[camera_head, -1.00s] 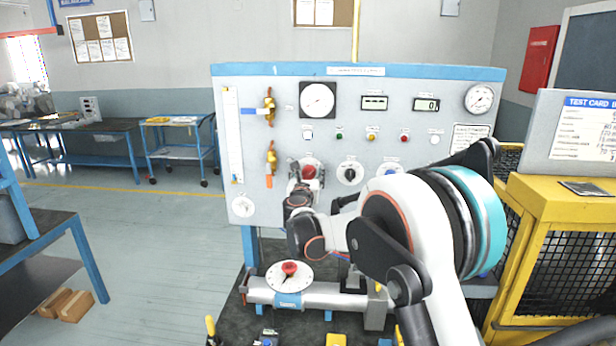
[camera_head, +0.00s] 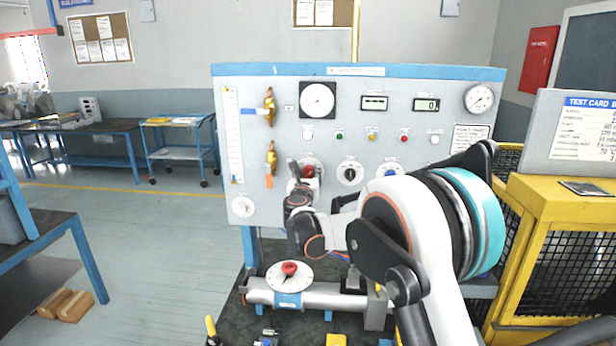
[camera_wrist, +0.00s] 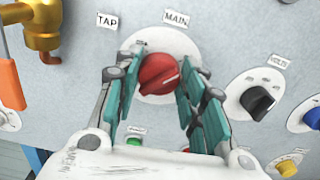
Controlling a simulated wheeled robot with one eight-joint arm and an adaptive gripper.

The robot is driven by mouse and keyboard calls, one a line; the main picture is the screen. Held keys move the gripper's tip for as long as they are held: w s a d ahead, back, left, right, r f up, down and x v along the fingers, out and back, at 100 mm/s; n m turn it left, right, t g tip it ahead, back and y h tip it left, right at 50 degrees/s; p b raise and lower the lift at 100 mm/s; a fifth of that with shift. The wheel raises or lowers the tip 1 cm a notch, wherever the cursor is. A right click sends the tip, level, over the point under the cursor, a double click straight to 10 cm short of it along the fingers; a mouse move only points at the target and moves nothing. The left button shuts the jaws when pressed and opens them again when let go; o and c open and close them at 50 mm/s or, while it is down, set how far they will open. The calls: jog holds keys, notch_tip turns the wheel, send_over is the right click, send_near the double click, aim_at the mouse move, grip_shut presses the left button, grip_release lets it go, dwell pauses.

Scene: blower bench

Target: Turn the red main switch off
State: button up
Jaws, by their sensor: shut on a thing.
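The red main switch (camera_wrist: 160,74) is a round red knob on a white dial plate under the label MAIN in the wrist view. In the head view the red knob (camera_head: 309,171) is partly covered by my gripper (camera_head: 299,183). In the wrist view my gripper (camera_wrist: 158,90) has a teal-padded finger on each side of the knob and is shut on it. The knob's raised grip runs at a slant. The tick marks on the plate are too small to read.
A brass tap (camera_wrist: 40,25) with an orange handle is left of the knob. A black volts knob (camera_wrist: 257,101) is to the right. Below, a red-knobbed dial (camera_head: 289,270) sits on a pipe. A yellow cage (camera_head: 555,215) stands at the right.

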jog(key=n+b, duration=0.1)
jog(key=n, duration=0.3)
jog(key=shift+a+n, duration=0.15)
jog(key=shift+n, duration=0.25)
jog(key=n, duration=0.4)
jog(key=shift+b, duration=0.35)
jog(key=n, duration=0.5)
jog(key=shift+a+f+b, duration=0.1)
jog(key=shift+b, duration=0.2)
jog(key=shift+n, duration=1.8)
jog(key=o, duration=1.1)
jog(key=shift+a+f, duration=0.1)
jog(key=shift+c, duration=0.2)
